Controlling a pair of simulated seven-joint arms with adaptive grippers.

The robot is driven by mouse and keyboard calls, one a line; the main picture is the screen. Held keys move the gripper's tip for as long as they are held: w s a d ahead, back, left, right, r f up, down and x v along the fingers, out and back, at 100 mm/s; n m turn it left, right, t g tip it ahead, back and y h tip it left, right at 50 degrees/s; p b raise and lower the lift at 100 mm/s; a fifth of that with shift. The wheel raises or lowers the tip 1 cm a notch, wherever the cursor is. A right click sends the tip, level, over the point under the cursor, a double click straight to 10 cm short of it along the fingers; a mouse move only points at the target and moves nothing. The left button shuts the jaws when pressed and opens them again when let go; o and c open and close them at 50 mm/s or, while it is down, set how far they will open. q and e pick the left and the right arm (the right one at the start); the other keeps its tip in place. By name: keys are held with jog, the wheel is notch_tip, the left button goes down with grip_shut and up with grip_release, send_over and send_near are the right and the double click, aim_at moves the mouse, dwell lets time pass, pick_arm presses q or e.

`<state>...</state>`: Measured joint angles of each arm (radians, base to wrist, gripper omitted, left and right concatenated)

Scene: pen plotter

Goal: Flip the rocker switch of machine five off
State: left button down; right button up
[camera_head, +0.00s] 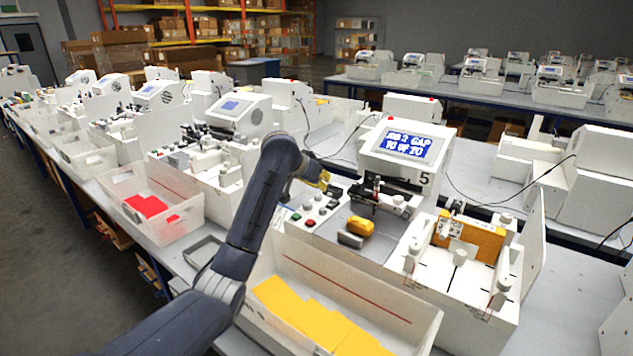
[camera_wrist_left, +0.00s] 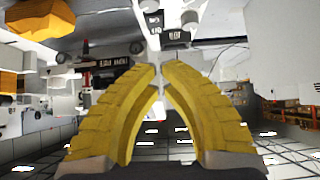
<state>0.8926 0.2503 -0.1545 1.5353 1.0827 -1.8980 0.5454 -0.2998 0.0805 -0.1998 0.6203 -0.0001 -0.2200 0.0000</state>
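Machine five (camera_head: 407,165) is a white unit with a lit blue display (camera_head: 409,146) and a "5" on its front. Its control panel (camera_head: 312,207), with red, green and dark buttons, is at its left side. My left gripper (camera_head: 325,181) reaches in from the left above the back of this panel, close to the machine's side. In the left wrist view its yellow fingers (camera_wrist_left: 160,73) curve together, tips almost meeting, with nothing visible between them. Small dark parts with white marks (camera_wrist_left: 175,32) lie just beyond the tips. I cannot make out the rocker switch for certain or its position. My right gripper is not in view.
A yellow-and-grey block (camera_head: 358,229) sits on the machine's grey plate. A white bin with yellow sheets (camera_head: 413,318) stands in front. Another bin with red pieces (camera_head: 187,232) is to the left. A black cable (camera_head: 340,158) runs behind my gripper. Other machines line the bench.

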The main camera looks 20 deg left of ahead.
pick_arm(q)
jog(key=shift+v, duration=1.15)
jog(key=c, duration=2.1)
grip_release()
jog(key=shift+s+f, duration=0.1)
jog(key=shift+f, duration=0.05)
grip_shut()
jog(key=shift+w+d+r+t, duration=0.2)
jog(key=shift+d+r+t, duration=0.3)
jog(key=shift+t, duration=0.2)
jog(key=shift+w+f, duration=0.1)
jog(key=shift+f, duration=0.05)
